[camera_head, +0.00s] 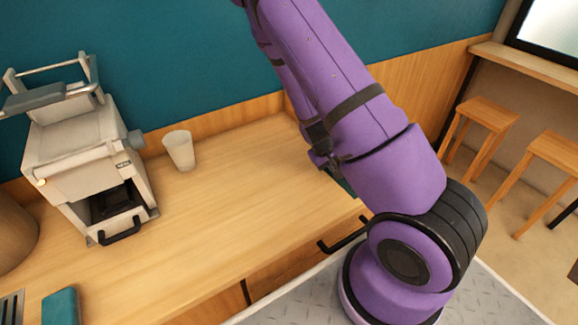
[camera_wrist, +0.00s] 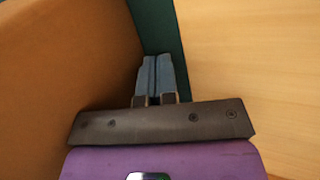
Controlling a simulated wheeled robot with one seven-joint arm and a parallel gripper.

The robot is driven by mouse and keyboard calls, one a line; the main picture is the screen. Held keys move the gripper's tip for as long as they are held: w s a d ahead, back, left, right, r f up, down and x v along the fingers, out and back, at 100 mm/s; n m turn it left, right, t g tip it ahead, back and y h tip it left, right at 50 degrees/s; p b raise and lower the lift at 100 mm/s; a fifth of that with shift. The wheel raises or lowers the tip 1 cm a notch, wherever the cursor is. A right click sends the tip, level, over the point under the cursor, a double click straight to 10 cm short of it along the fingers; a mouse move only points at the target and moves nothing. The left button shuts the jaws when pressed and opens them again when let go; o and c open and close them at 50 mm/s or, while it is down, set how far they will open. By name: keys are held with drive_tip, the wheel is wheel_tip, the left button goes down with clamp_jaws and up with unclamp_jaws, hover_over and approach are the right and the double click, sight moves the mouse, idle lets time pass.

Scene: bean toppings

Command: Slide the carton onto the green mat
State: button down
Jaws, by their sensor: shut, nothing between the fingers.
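My gripper (camera_wrist: 154,60) shows in the wrist view with its two grey-blue fingers together and nothing between them. Just beyond the fingertips is a dark green strip, which looks like part of the green mat (camera_wrist: 163,22). A small dark green edge of the mat (camera_head: 342,182) also shows beside my arm in the head view. A large plain brown-orange surface (camera_wrist: 65,60) stands close on the left of the fingers in the wrist view. I cannot tell if it is the carton or the wooden wall panel. In the head view my arm hides my gripper, and no carton can be made out.
The wooden counter (camera_head: 215,230) is mostly bare in the middle. A coffee machine (camera_head: 85,155) stands at the left with a pale cup (camera_head: 179,151) beside it. A teal item (camera_head: 60,307) lies at the front left. Wooden stools (camera_head: 483,122) stand at the right.

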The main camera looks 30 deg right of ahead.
drive_tip(key=shift+s+d, duration=0.2)
drive_tip(key=shift+d, duration=1.45)
drive_tip(key=shift+w+a, duration=0.2)
drive_tip(key=shift+a, duration=1.35)
wheel_tip(320, 180, up, 10)
